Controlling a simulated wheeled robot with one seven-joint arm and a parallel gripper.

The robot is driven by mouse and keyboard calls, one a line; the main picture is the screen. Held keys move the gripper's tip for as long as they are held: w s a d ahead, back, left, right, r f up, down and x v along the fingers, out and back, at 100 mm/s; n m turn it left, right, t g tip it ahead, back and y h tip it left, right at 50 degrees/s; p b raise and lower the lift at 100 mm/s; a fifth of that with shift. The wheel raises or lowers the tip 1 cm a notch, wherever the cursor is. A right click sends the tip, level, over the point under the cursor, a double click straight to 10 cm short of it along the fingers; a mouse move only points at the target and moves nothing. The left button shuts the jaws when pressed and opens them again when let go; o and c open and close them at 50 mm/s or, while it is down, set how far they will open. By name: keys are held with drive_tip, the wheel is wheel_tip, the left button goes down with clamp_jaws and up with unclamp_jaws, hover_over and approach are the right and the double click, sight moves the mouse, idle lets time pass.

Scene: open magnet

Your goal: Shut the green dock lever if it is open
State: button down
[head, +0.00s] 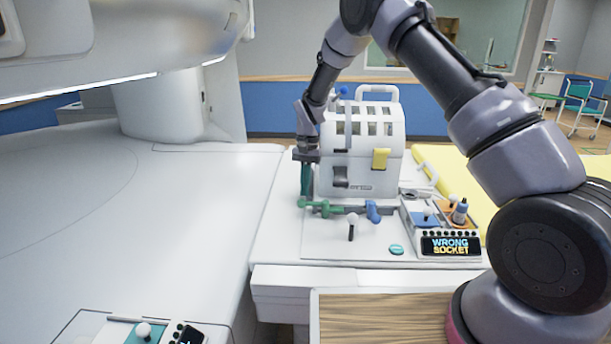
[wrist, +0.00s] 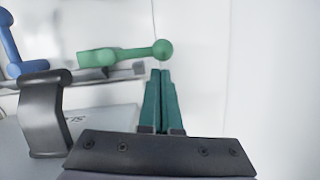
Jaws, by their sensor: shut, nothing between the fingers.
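The green dock lever (head: 322,207) is at the front left foot of the white machine (head: 362,150). It lies sideways along the grey rail, its ball end to the left in the head view. In the wrist view the green lever (wrist: 125,54) lies nearly level, ball end at right. My gripper (head: 306,194) points down at the machine's left side, close by the ball end. In the wrist view my gripper (wrist: 160,75) has its teal fingers together and empty, the tips just below the ball. I cannot tell whether they touch it.
A blue lever (head: 373,212) sits on the same rail to the right. A white-knobbed stick (head: 352,222) stands in front. A panel (head: 451,245) reads "WRONG SOCKET". A yellow pad (head: 440,165) lies behind right. The large white bed (head: 130,220) on the left is mostly clear.

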sight(301, 203)
drive_tip(key=shift+s+f, duration=0.1)
drive_tip(key=shift+f, duration=0.35)
